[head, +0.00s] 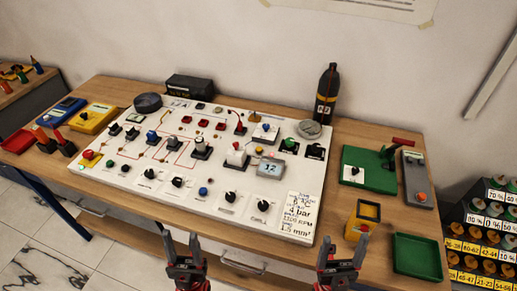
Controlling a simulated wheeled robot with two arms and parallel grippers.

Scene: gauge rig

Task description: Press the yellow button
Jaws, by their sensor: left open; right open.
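A white panel (145,185) with many knobs, switches and buttons lies on the wooden table. I cannot tell which of these is the yellow button. My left gripper (182,240) is open and empty, in front of the panel's near edge. My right gripper (344,243) is open and empty, near the panel's front right corner. Neither touches the panel.
A yellow box (362,220) and a green tray (417,256) stand to the right of my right gripper. A green block with a lever (368,170) and a grey box with an orange button (418,180) lie behind them. A dark bottle (327,95) stands at the back.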

